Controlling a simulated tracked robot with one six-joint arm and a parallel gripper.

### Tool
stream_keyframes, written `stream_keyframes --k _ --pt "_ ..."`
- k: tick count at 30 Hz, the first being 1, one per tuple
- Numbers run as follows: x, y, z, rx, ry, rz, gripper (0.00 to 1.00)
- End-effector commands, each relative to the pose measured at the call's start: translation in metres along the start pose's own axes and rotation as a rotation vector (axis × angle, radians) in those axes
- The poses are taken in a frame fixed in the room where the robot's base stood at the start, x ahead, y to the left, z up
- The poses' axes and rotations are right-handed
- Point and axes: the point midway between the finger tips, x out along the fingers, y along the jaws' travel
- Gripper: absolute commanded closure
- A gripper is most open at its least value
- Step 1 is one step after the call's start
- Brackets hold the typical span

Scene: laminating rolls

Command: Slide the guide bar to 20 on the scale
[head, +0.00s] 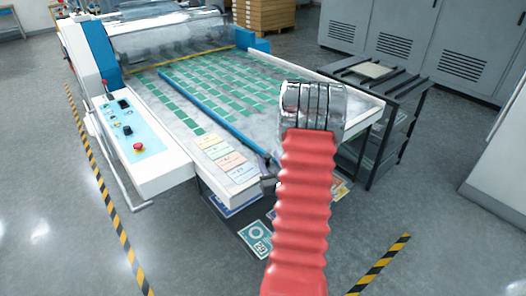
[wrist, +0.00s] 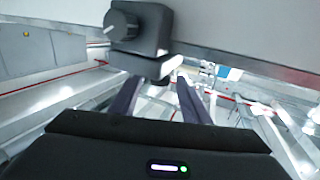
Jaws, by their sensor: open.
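The blue guide bar (head: 205,108) lies lengthwise along the feed table (head: 358,108) in the head view. Its near end runs toward the table's front edge, close behind my red-sleeved arm. In the wrist view, a black block with a round knob (wrist: 122,25) sits at the edge of a pale surface. My gripper (wrist: 158,88) is open, with its two dark fingers pointing at the block's lower part. That part appears between or just beyond the fingertips; I cannot tell whether they touch. My arm hides part of the front edge in the head view. No scale numbers are readable.
Several coloured notes (head: 222,155) lie near the front left. A control panel (head: 128,125) with a red button is at left. A dark rack (head: 385,130) stands to the right. Striped floor tape (head: 105,190) borders the area.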

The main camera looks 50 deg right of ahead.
Motion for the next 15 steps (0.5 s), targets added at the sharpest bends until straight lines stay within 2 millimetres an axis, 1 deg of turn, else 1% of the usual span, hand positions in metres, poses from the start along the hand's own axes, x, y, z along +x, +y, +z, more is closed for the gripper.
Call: stream_keyframes --k 3,9,15 --pt "0.019 -0.001 0.000 -0.001 0.001 -0.003 0.57" --pt "0.046 -0.001 0.000 0.000 0.001 -0.002 0.57" --pt "0.058 -0.001 0.000 0.000 0.001 -0.001 0.57"
